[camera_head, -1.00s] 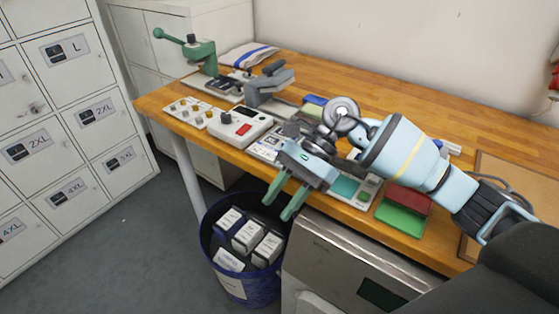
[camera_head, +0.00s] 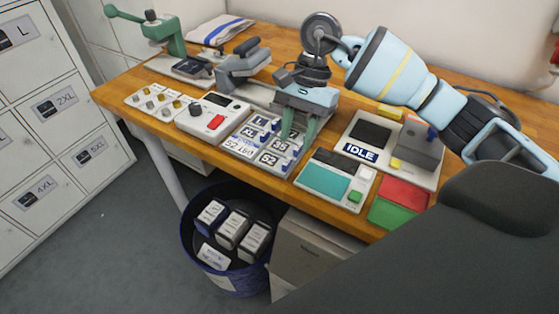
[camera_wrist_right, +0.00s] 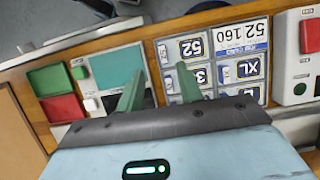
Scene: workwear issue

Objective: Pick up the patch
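A tray of patches (camera_head: 232,149) lies on the bench, with small white and dark-blue patches marked with sizes. A patch marked 52 (camera_head: 268,159) is at its front right; it also shows in the wrist view (camera_wrist_right: 193,47). A patch marked XL (camera_wrist_right: 248,69) is beside it, on the right of the wrist view. My right gripper (camera_head: 298,132) points down over the right part of the tray. Its two green fingers are apart with nothing seen between them (camera_wrist_right: 162,88). The fingers hide some patches. I cannot tell whether they touch the tray. My left gripper is not in view.
A control box with a red button (camera_head: 215,118) stands left of the tray. A teal-screened device (camera_head: 326,180) and a unit reading IDLE (camera_head: 361,151) stand right of it. Red and green pads (camera_head: 398,203) lie near the front edge. A blue bin (camera_head: 187,243) stands below.

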